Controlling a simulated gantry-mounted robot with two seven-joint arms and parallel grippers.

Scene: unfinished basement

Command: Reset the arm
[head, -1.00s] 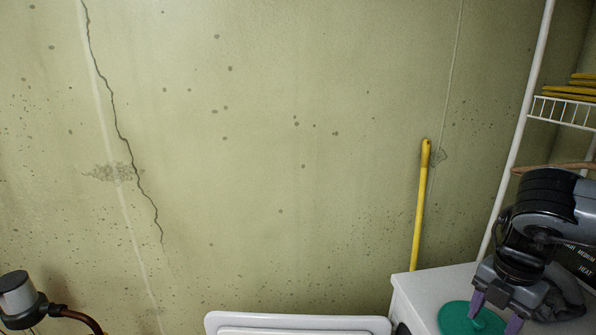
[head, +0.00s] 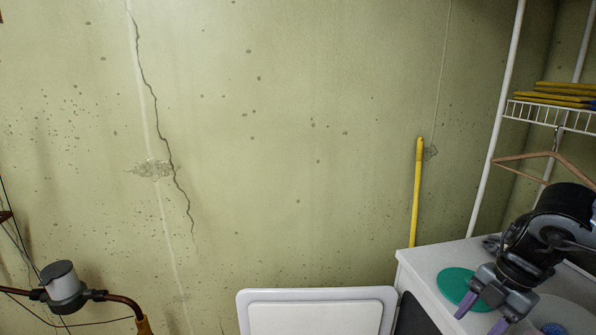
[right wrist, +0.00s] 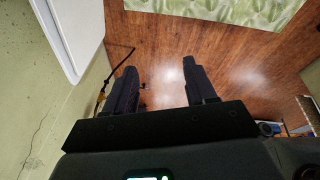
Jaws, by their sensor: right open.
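My right gripper (head: 482,316) is in the lower right of the head view, its purple fingers apart with nothing seen between them. It appears in front of the top of a white appliance (head: 425,260), beside a green disc (head: 455,283). I cannot tell its height above that top. In the right wrist view the two dark fingers (right wrist: 162,85) are spread, with brown wood floor (right wrist: 160,45) beyond them. My left gripper is not in view.
A white lid or panel (head: 318,310) stands at bottom centre. A yellow pole (head: 417,190) leans on the wall. A wire shelf (head: 550,115) with a wooden hanger (head: 525,157) is above my right arm. A pale round item (head: 565,313) lies right of the gripper.

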